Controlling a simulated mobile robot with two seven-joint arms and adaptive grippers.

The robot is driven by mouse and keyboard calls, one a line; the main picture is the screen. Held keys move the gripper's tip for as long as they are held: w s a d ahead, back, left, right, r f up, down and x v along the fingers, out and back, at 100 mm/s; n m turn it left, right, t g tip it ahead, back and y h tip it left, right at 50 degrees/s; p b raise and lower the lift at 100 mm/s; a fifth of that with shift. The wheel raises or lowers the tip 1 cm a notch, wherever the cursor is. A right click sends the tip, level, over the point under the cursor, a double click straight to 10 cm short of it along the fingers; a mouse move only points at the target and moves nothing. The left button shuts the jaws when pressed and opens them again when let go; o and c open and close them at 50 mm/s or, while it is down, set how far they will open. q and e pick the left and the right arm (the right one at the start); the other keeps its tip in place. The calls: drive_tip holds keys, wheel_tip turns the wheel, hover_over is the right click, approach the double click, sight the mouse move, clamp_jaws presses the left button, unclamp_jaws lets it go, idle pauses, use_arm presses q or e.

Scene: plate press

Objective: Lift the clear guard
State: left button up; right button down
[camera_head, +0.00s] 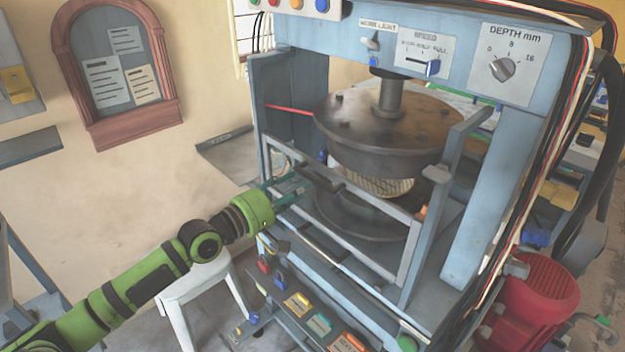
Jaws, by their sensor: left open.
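The clear guard (345,190) is a see-through panel in a grey frame across the front of the press, with a dark handle bar (318,178) on its upper rail. It appears lowered. Behind it, the round upper plate (385,125) hangs over the lower plate (360,215), with a pale ribbed piece (372,184) between them. My left gripper (298,186) reaches in from the left with its fingers open, close to the left end of the handle. I cannot tell whether it touches. My right gripper is not in view.
The press's control panel (450,50) has a speed slider and a depth dial. Low on the front are several labelled switches (300,303). A white stool (205,290) stands under my left arm. A red motor (540,300) is at the lower right, beside hanging cables.

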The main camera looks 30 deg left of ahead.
sight(312, 179)
use_arm(q)
drive_tip(key=x, duration=0.4)
drive_tip(key=shift+w, duration=0.15)
drive_tip(key=shift+w+d+f+p, duration=0.1)
drive_tip(key=shift+w+p, duration=0.2)
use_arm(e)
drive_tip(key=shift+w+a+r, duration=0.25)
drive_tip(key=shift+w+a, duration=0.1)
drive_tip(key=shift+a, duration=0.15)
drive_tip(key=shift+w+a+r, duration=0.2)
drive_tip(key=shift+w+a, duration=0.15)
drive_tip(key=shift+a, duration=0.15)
